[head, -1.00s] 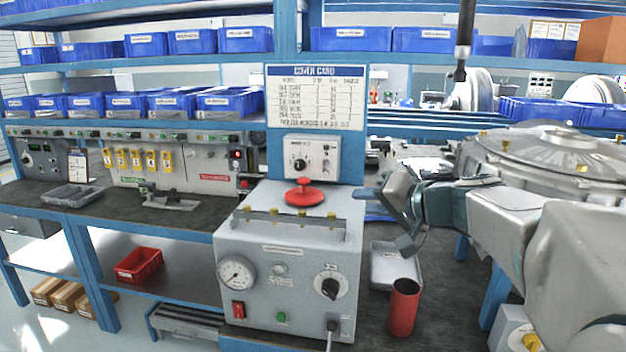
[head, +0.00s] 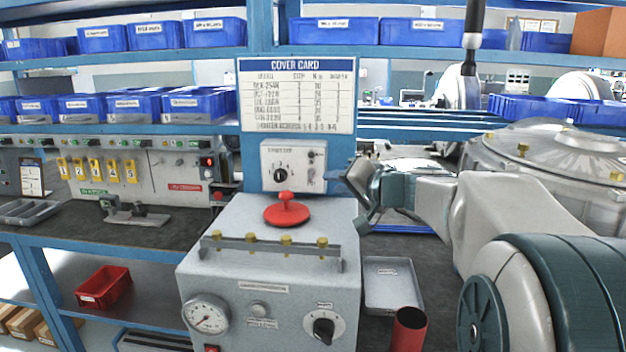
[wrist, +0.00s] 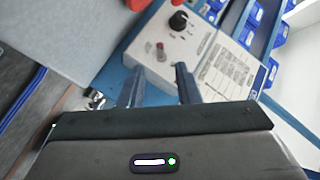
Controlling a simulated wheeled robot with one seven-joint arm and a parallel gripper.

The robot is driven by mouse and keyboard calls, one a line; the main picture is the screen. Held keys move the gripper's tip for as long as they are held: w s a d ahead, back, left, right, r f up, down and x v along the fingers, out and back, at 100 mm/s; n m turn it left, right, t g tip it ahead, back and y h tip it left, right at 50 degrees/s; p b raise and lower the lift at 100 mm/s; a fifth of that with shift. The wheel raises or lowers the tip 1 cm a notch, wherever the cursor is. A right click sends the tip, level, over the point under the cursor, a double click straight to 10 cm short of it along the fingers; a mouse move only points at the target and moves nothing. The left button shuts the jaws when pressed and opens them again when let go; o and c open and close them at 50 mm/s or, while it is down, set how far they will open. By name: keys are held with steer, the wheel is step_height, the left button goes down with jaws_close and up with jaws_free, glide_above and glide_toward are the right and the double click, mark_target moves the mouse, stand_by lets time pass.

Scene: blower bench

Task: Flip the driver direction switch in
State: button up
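The driver control box (head: 293,166) is a pale panel on the blue post below the cover card. It carries a black knob (head: 280,174) on its left and small fittings on its right, one of which looks like a small switch (head: 311,172); its position is too small to read. In the wrist view the panel (wrist: 190,45) lies ahead of my fingertips, with its knob (wrist: 178,20) and a small reddish and metal fitting (wrist: 160,50). My gripper (wrist: 158,80) has its two fingers apart with nothing between them. In the head view my gripper (head: 350,182) is just right of the box.
A grey test unit (head: 265,255) with a red mushroom-shaped knob (head: 286,211) on top stands below the panel. A red cup (head: 408,330) and a grey tray (head: 390,285) are at its right. A large metal housing (head: 550,160) stands at right. Blue shelves run behind.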

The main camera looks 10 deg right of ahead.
mark_target(311, 176)
steer(key=x, duration=0.8)
steer(key=shift+w+a+f+p, duration=0.1)
steer(key=shift+w+a+p, duration=0.05)
steer(key=shift+w+p, duration=0.25)
jaws_close()
